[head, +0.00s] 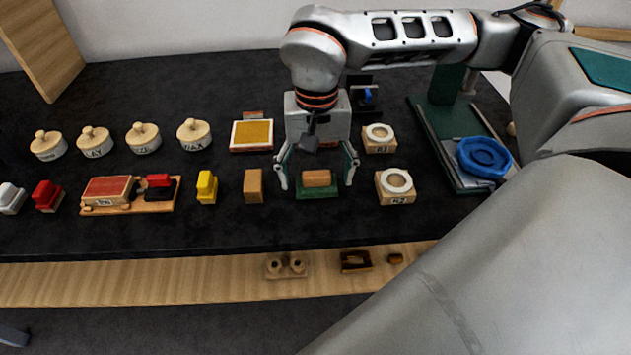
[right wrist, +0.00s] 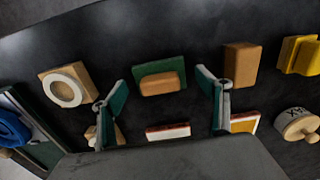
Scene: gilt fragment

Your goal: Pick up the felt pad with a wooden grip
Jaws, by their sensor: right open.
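The felt pad (head: 317,193) is a green rectangle with a wooden block grip on top, lying on the dark table in the head view. It also shows in the right wrist view (right wrist: 148,70), near the top middle. My right gripper (head: 317,183) is open, its two fingers on the left and right of the pad. In the right wrist view the fingers (right wrist: 163,88) stand apart with nothing between them touching, and the pad lies just beyond their tips. Exact finger height above the table is hard to tell. My left gripper is not seen.
A wooden block (head: 253,186) stands close left of the pad, and a wooden block with a white ring (head: 395,187) stands to the right. A yellow pad in a tray (head: 252,134) is behind. Lidded pots (head: 143,137) stand farther left. A blue ring (head: 484,157) is at right.

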